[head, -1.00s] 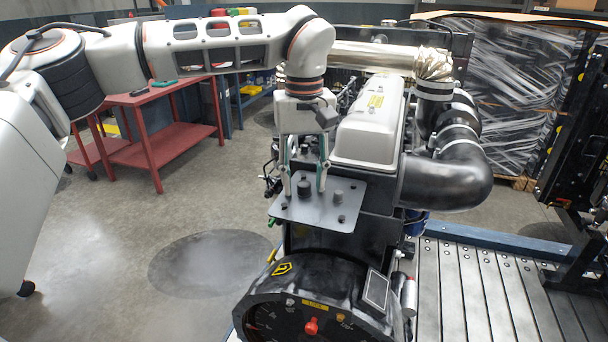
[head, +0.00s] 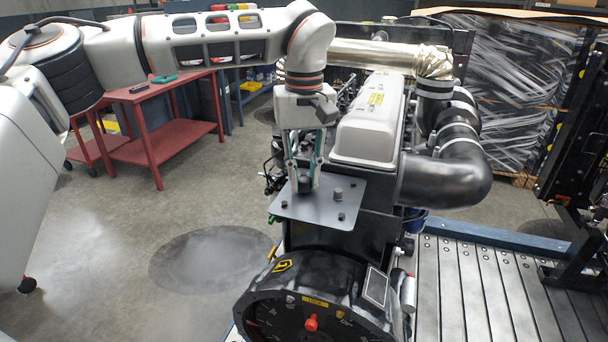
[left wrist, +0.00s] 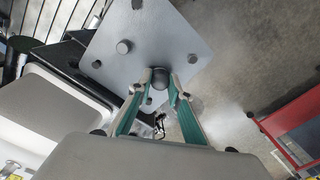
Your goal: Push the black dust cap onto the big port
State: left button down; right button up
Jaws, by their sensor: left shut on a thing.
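The black dust cap (head: 304,184) is a dark round piece at the left part of the grey plate (head: 318,212). It also shows between the fingertips in the left wrist view (left wrist: 159,78). My left gripper (head: 304,182) points down and is shut on the cap. I cannot tell whether the cap touches the plate or what is under it. A grey round port (head: 338,194) stands up from the plate to the right of the cap, uncovered; it also shows in the left wrist view (left wrist: 124,46). My right gripper is not in view.
Small dark bolts (head: 341,217) stick up near the plate's corners. The engine's light grey cover (head: 368,130) rises close behind and right of the gripper. A black pipe (head: 450,180) is farther right. A red table (head: 160,125) stands at the left, with open floor between.

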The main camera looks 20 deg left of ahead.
aim_at(304, 178)
pick_arm(q)
notch_tip(304, 178, up, 2)
jog(key=shift+r+p, duration=0.1)
jog(key=shift+p, duration=0.5)
jog(key=shift+r, duration=1.15)
